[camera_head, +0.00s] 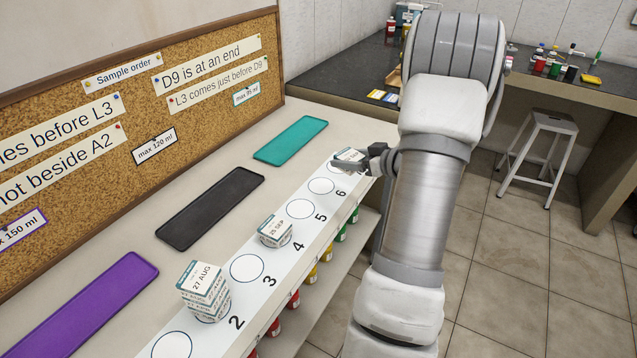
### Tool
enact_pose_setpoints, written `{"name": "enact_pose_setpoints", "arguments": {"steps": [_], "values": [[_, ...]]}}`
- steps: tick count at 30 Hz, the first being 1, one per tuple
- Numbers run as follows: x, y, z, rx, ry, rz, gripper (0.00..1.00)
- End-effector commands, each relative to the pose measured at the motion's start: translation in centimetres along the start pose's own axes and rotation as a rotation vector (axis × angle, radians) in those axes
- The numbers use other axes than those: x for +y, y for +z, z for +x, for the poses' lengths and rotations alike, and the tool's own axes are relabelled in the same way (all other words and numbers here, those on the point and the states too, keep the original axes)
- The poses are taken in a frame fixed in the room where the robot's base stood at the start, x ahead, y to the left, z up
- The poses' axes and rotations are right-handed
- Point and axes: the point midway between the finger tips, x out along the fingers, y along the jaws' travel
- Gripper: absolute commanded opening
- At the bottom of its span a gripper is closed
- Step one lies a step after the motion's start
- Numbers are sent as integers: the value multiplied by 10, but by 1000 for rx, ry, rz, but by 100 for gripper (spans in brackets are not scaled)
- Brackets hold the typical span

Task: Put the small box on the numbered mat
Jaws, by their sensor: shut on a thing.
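My gripper (362,163) is shut on a small box (349,154) with a white top and some print too small to read. It holds the box over the far end of the numbered mat (213,338), at the circle beyond number 6. Part of the box and that circle's number are hidden by my gripper and arm. I cannot tell whether the box touches the mat. A stack of small boxes marked 27 AUG (205,291) stands at number 2, and a shorter stack marked 25 SEP (275,231) stands at number 4. Circles 3, 5 and 6 are bare.
Purple (84,304), black (211,208) and teal (291,140) trays lie empty behind the mat. A cork board (140,115) with pinned notes stands behind them. Coloured bottles (312,276) stand on a shelf below the front edge. A stool (541,150) stands at right.

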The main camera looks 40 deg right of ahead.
Motion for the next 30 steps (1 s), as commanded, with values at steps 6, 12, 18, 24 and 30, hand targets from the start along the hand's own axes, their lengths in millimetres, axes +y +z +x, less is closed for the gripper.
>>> {"name": "enact_pose_setpoints", "arguments": {"steps": [6, 12, 18, 24, 30], "values": [[-22, 13, 55, 0, -5, 1, 16], [-30, 16, 79, 0, -1, 0, 16], [-31, 30, 87, -2, -1, 1, 16], [-31, 54, 96, 0, -1, 1, 16], [-30, 52, 96, 1, -1, 0, 16]]}}
